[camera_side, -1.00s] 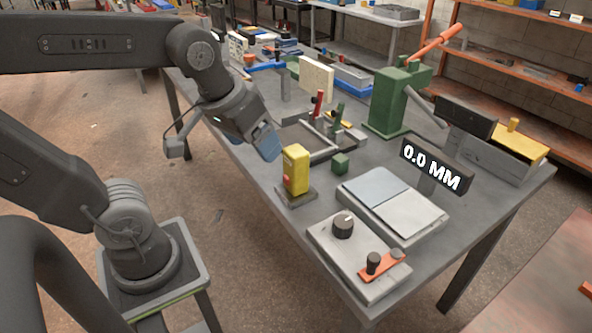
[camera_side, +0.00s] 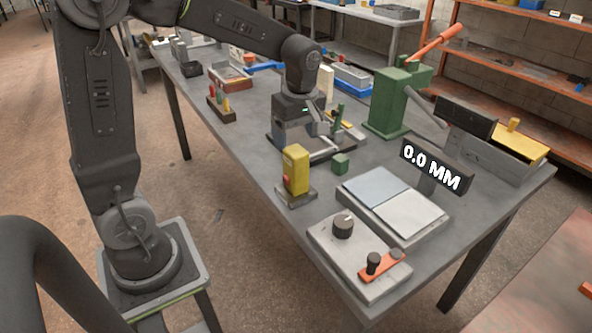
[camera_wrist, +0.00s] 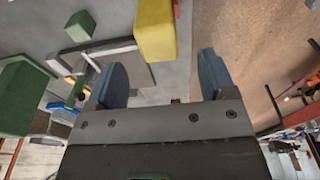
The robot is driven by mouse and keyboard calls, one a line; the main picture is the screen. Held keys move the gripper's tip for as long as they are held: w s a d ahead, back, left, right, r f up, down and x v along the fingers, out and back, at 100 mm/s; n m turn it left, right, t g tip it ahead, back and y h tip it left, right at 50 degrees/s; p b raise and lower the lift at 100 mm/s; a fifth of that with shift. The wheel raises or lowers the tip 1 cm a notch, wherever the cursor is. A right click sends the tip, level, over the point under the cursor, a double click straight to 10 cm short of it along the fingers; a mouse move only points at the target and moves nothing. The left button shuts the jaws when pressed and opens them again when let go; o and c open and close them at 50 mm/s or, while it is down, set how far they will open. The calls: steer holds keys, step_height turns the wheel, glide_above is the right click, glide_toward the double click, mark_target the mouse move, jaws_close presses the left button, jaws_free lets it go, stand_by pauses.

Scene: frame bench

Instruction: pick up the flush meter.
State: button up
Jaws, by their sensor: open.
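The yellow block-shaped device with a red button (camera_side: 296,169), which looks to be the flush meter, stands upright on a small grey base near the bench's near edge. In the wrist view, the yellow block (camera_wrist: 155,28) is at the top middle, ahead of the fingers. My gripper (camera_side: 293,135) points down over the grey frame fixture, behind the yellow device in the side view. Its blue fingers (camera_wrist: 162,80) are spread and nothing is between them. The gripper is apart from the yellow device.
A green cube (camera_side: 340,164) sits just right of the yellow device. The frame fixture (camera_side: 340,152) has upright clamps close to my gripper. A green press (camera_side: 395,100), a display reading 0.0 MM (camera_side: 437,168), a two-plate block (camera_side: 392,203) and a knob box (camera_side: 355,255) stand to the right.

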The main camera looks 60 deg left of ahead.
mark_target(296, 150)
steer(key=f, duration=0.8)
steer(key=shift+w+a, duration=0.15)
steer(key=shift+a, duration=0.25)
steer(key=shift+c, duration=0.4)
steer(key=c, duration=1)
steer(key=shift+r, duration=0.15)
